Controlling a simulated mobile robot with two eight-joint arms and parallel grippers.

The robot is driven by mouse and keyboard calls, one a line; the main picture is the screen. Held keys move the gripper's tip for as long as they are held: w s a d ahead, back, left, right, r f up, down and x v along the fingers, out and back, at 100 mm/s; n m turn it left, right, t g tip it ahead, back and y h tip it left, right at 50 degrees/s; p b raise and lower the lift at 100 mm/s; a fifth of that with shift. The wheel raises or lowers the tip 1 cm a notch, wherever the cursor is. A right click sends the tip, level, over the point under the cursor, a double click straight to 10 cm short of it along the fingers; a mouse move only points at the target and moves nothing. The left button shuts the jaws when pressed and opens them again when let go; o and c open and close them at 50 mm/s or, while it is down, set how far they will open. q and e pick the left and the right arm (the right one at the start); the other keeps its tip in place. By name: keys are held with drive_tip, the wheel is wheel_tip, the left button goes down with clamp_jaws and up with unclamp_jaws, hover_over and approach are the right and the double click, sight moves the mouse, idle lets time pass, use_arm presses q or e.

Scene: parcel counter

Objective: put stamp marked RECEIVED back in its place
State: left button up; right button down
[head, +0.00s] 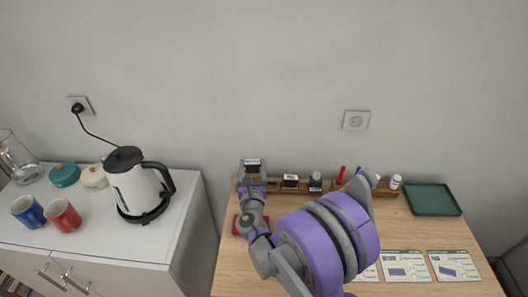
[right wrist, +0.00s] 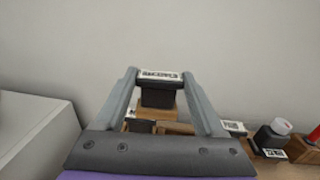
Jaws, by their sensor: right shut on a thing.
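My right gripper (head: 252,170) is shut on a dark stamp with a white label on top; the stamp (right wrist: 160,92) sits between the two grey fingers in the right wrist view. The label's print is small and looks like RECEIVED. In the head view the stamp (head: 253,162) is at the left end of the wooden rack (head: 334,188). A wooden block of the rack shows just below the stamp in the wrist view; whether they touch I cannot tell. A second stamp (head: 290,181) with a white label stands in the rack to the right. My left gripper is not in view.
The rack also holds a dark bottle (head: 316,180), a red marker (head: 341,173) and a white bottle (head: 395,182). A green tray (head: 433,200) lies at the right. Printed cards (head: 454,264) lie in front. A red object (head: 236,225) is partly hidden by my arm.

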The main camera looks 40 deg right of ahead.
drive_tip(key=s+d+r+m+g+h, duration=0.1)
drive_tip(key=s+d+r, duration=0.1)
drive_tip(key=d, duration=0.3)
wheel_tip(320, 180, down, 5)
drive_tip(key=shift+w+d+r+b, duration=0.1)
drive_tip(key=shift+w+d+b, duration=0.05)
drive_tip(key=shift+b, duration=0.95)
drive_tip(key=shift+f+b, duration=0.2)
drive_tip(key=shift+b, duration=0.1)
drive_tip(key=shift+f+b, duration=2.3)
drive_tip(key=shift+f, duration=0.45)
drive_tip(key=shift+c, duration=1)
unclamp_jaws()
